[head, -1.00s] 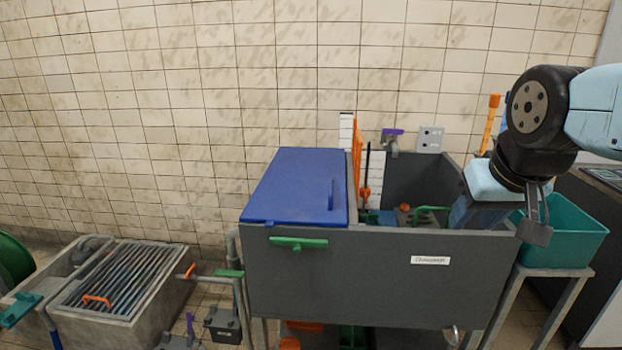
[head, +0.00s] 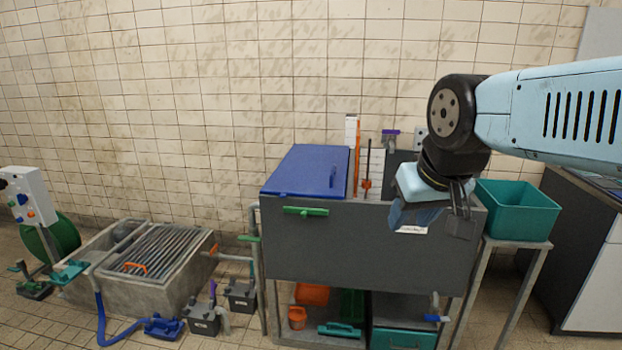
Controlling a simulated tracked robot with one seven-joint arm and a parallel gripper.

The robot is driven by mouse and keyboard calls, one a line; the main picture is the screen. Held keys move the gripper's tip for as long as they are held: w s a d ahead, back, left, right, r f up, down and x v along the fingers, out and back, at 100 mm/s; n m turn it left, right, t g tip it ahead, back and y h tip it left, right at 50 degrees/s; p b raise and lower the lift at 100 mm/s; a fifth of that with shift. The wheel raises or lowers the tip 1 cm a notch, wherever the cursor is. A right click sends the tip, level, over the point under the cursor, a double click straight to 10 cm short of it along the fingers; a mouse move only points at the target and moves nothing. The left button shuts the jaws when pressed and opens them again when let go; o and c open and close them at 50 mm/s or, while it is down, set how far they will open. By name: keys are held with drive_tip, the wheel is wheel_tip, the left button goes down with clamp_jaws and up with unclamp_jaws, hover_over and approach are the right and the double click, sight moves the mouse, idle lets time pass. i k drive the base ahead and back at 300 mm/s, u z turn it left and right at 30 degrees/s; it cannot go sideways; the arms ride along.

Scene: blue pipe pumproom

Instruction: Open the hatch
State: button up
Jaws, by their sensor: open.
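A blue flat lid (head: 300,172), which looks like the hatch, lies shut over the left part of a grey tank (head: 350,245). A raised blue handle (head: 333,176) stands near the lid's right edge. A green T-shaped handle (head: 305,211) sits on the tank's front below the lid. My gripper (head: 432,222) is open and empty, pointing down in front of the tank's right part. It is to the right of the lid and apart from it. It hides part of the tank's white label and open right side.
A teal bin (head: 517,207) stands on a metal stand at the right. An orange upright bar (head: 356,160) and a rod rise beside the lid. A concrete basin with a grate (head: 158,250) is at left. Pumps and a blue hose lie on the floor.

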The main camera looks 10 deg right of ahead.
sight(315, 171)
drive_tip(key=u, duration=0.15)
drive_tip(key=k, duration=0.5)
drive_tip(key=u, duration=0.75)
drive_tip(key=i, duration=1.2)
drive_tip(key=z, duration=0.6)
drive_tip(key=i, duration=1)
drive_tip(key=z, duration=0.8)
drive_tip(key=k, duration=0.9)
drive_tip(key=z, duration=0.2)
drive_tip(key=i, duration=0.8)
drive_tip(key=u, duration=0.05)
